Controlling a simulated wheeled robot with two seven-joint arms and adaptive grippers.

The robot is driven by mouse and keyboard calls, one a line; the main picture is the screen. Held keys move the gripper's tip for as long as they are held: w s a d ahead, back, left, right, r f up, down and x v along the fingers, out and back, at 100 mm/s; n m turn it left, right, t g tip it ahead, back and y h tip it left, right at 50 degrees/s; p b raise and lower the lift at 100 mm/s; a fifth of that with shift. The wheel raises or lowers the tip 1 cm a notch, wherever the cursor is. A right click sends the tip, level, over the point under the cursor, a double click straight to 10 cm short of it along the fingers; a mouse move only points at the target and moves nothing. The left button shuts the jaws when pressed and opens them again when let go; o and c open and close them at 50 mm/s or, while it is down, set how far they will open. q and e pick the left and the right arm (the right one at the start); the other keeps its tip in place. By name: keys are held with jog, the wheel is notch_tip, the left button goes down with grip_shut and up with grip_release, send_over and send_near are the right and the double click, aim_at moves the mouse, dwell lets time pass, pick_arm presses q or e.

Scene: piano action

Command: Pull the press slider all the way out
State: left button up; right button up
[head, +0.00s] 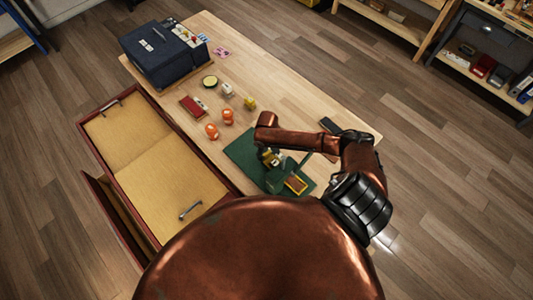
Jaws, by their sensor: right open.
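My right gripper (269,159) is small in the head view, at the end of my copper arm, over the green mat (240,150) on the wooden table. Its jaws are open. Just below and to the right of it in the picture is a dark green device with a yellow-edged brown part (296,184), likely the press. I cannot make out which part is the slider, and my arm and gripper hide some of the device. I cannot tell whether the gripper touches it. My left gripper is out of view.
A dark blue box-like machine (160,55) stands at the table's far left end. Two orange round items (212,131), a red block (193,106), a green round dish (209,82) and a small yellow item (250,103) lie mid-table. A large open tan-lined case (150,170) is at the left.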

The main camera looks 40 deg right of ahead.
jog(key=shift+c, duration=0.3)
grip_shut()
dwell(0.3)
